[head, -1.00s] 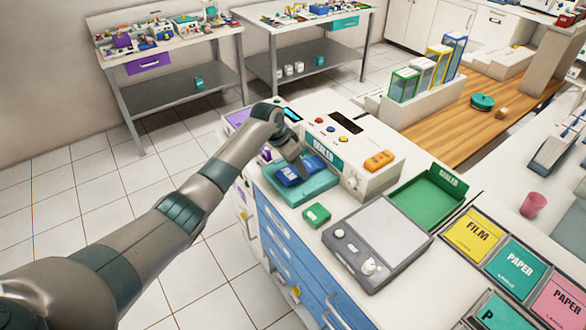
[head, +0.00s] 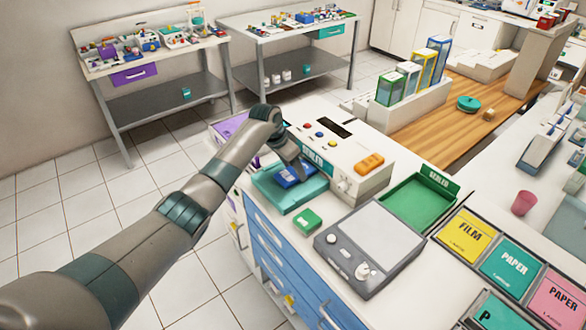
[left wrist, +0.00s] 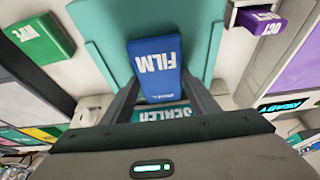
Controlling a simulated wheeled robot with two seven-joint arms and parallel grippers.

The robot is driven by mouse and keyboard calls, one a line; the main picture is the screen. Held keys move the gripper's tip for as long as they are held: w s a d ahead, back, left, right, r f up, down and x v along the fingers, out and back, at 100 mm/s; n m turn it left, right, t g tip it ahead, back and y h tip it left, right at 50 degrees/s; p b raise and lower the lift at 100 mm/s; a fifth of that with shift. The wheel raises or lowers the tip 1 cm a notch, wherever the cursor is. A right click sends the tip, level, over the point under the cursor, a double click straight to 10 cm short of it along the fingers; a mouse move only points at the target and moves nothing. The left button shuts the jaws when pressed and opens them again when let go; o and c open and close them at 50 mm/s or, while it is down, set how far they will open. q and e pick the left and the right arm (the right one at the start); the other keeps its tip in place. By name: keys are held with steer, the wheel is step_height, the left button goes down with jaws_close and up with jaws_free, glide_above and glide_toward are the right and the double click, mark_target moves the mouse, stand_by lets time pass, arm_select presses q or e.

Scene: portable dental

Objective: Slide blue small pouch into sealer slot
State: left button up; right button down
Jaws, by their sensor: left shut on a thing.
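The blue pouch (left wrist: 154,62), marked FILM, is between the two fingers of my left gripper (left wrist: 158,92) in the left wrist view. The gripper is shut on it. In the head view the blue pouch (head: 292,174) lies over the teal tray (head: 280,200) in front of the white sealer (head: 340,150). My left gripper (head: 304,170) is at the sealer's front, partly hiding the slot area. I cannot tell whether the pouch touches the tray. My right gripper is in neither view.
A green box (head: 307,221) sits right of the teal tray, beside a grey scale-like device (head: 370,240). A green tray (head: 420,198) labelled SEALED stands right of the sealer. In the left wrist view, a purple box (left wrist: 262,22) and a READY display (left wrist: 288,104) are at the right.

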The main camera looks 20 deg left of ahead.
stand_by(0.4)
arm_select(q)
steer(key=shift+p, duration=0.3)
stand_by(0.4)
steer(key=o, duration=1.1)
steer(key=shift+o, duration=0.2)
steer(key=shift+s+a+r, duration=0.15)
steer(key=shift+r, duration=0.3)
steer(key=b+v, duration=0.4)
steer(key=v, duration=1.2)
steer(key=shift+s, duration=0.2)
